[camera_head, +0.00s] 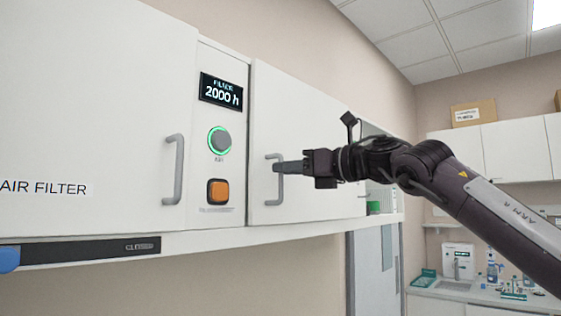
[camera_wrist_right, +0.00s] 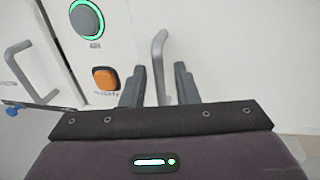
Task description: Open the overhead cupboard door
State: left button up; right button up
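The white overhead cupboard door (camera_head: 310,115) right of the control panel looks shut or nearly so. It has a grey vertical bar handle (camera_head: 268,188) near its left edge. My right gripper (camera_head: 277,167) reaches in from the right, with its fingertips at the handle. In the right wrist view the two fingers (camera_wrist_right: 160,84) are apart, one on each side of the handle (camera_wrist_right: 161,52). A gap shows between the fingers and the bar, so they do not look closed on it. The door face (camera_wrist_right: 230,50) fills the upper right there. My left gripper is not in view.
Left of the door is a panel with a display (camera_head: 221,91), a green-ringed button (camera_head: 219,140) and an orange button (camera_head: 217,191). Further left is a door labelled AIR FILTER (camera_head: 80,120) with its own handle (camera_head: 174,170). A counter (camera_head: 485,292) stands far right.

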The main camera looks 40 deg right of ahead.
jog(key=shift+p+x, duration=0.35)
jog(key=shift+x, duration=0.8)
grip_shut()
